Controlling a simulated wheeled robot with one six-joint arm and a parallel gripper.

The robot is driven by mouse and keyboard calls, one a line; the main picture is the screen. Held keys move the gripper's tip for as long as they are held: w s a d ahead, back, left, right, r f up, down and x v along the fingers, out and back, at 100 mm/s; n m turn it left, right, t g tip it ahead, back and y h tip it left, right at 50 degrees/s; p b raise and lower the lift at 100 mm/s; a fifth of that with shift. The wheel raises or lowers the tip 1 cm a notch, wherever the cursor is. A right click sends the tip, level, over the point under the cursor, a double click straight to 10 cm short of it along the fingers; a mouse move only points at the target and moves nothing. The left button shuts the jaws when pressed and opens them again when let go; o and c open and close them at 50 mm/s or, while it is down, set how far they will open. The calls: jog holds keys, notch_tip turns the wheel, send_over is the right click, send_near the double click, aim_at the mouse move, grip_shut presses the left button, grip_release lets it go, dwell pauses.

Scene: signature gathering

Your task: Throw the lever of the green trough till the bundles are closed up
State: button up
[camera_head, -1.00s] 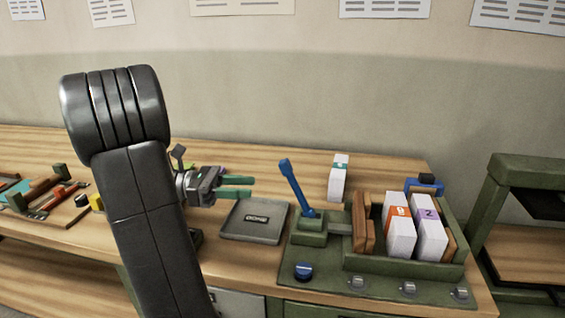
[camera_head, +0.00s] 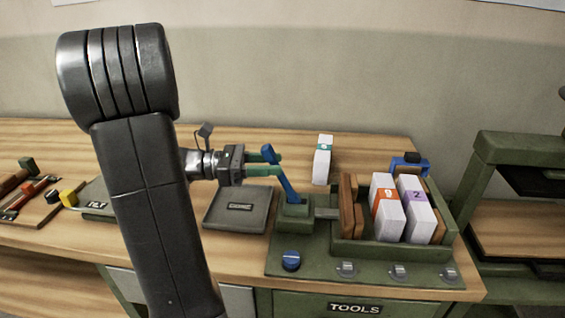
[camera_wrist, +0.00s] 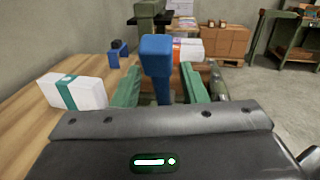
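The green trough (camera_head: 388,254) stands at the right of the bench. Two white bundles stand in it, one with an orange band (camera_head: 384,208) marked 9, one with a purple band (camera_head: 415,212) marked 2. Wooden boards (camera_head: 348,208) stand at their left, another at their right. The blue lever (camera_head: 284,185) leans left from its green block (camera_head: 294,213). My gripper (camera_head: 272,162) is open, its green fingers either side of the lever's upper part. In the wrist view the lever (camera_wrist: 156,58) stands between the fingers, with gaps apparently visible on both sides.
A white bundle with a green band (camera_head: 323,160) stands on the bench behind the lever. A grey tray (camera_head: 238,222) lies left of the lever block. A blue knob (camera_head: 291,261) and several clips sit in front. A green press frame (camera_head: 500,150) stands at the right.

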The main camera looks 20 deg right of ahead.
jog(key=shift+x, duration=1.6)
jog(key=shift+c, duration=0.5)
grip_shut()
